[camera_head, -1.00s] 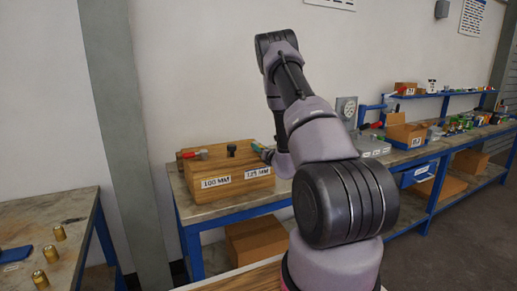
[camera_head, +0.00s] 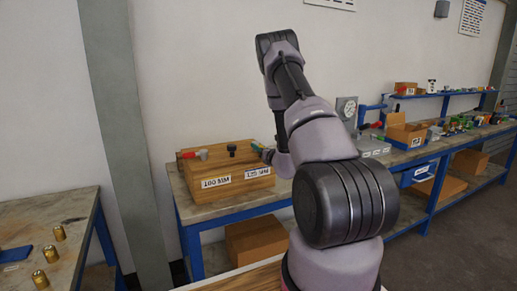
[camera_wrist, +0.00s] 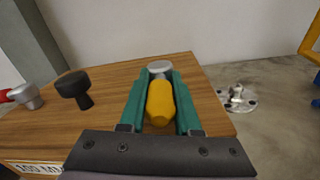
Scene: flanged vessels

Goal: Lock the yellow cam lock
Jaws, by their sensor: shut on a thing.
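The yellow cam lock (camera_wrist: 160,103) is a yellow handle with a silver round end (camera_wrist: 159,67), on the right part of a wooden block (camera_wrist: 110,72) in the wrist view. My gripper (camera_wrist: 155,78) has its green fingers on either side of the yellow handle and is shut on it. In the head view my gripper (camera_head: 267,154) is small at the right end of the block (camera_head: 215,160), and the yellow handle cannot be made out there.
A black knob (camera_wrist: 74,88) and a red-handled silver piece (camera_wrist: 26,96) stand left on the block. A metal flanged fitting (camera_wrist: 237,98) lies right of it on the grey bench top. Brass pieces (camera_head: 59,233) stand on the left table.

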